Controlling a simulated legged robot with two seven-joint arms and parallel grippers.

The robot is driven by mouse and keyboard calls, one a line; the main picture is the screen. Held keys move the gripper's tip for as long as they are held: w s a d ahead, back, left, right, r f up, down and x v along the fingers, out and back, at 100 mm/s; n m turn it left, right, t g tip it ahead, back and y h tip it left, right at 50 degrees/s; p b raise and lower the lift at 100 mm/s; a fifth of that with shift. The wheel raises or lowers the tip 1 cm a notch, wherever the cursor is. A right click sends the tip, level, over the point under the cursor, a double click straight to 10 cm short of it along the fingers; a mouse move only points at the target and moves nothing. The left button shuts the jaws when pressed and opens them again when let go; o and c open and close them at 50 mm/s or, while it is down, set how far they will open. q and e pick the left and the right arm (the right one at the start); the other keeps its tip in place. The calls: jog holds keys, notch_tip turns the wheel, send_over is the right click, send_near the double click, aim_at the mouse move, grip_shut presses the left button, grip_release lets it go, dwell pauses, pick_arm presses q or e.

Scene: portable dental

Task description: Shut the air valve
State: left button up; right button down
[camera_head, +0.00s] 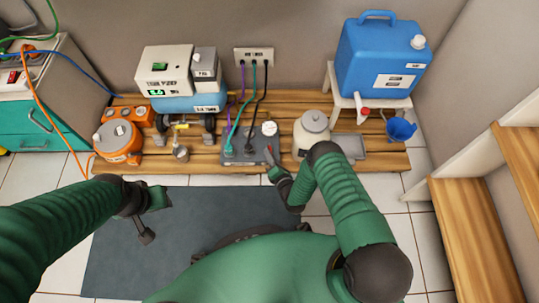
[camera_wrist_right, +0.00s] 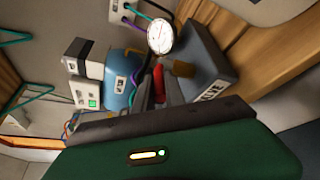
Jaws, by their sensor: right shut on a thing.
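The air valve's red lever (camera_head: 270,149) is by the right side of a dark grey box (camera_head: 243,155) on the wooden platform. My right gripper (camera_head: 272,168) is at that lever. In the right wrist view, the red lever (camera_wrist_right: 158,80) sits between the fingers of my right gripper (camera_wrist_right: 160,88), which is shut on it. A round white gauge (camera_wrist_right: 160,36) stands just beyond the lever on the box. The fingers hide part of the lever. My left gripper (camera_head: 152,215) hangs over the dark mat, away from the valve; its jaw opening is unclear.
A compressor with a blue tank (camera_head: 190,104) stands left of the box, and a pale lidded pot (camera_head: 313,128) stands close right. Cables run from the box to a wall socket (camera_head: 254,55). A blue water container (camera_head: 380,58) is on a white stand. The dark mat (camera_head: 110,255) is clear.

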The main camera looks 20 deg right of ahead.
jog(key=d+n+g+y, duration=0.1)
jog(key=n+y, duration=0.1)
jog(key=n+y+b, duration=0.1)
jog(key=n+y, duration=0.1)
jog(key=y, duration=0.1)
jog(key=d+n+g+y, duration=0.1)
jog(key=y, duration=0.1)
jog(key=shift+d+f+n+g, duration=0.15)
jog(key=shift+d+n+g, duration=0.15)
jog(key=shift+d+n, duration=0.1)
jog(key=shift+w+d+n+g+y+b, duration=0.1)
jog(key=shift+d+n+g+y+b, duration=0.1)
jog(key=shift+n+g+y+b, duration=0.5)
jog(key=c, duration=1.4)
grip_release()
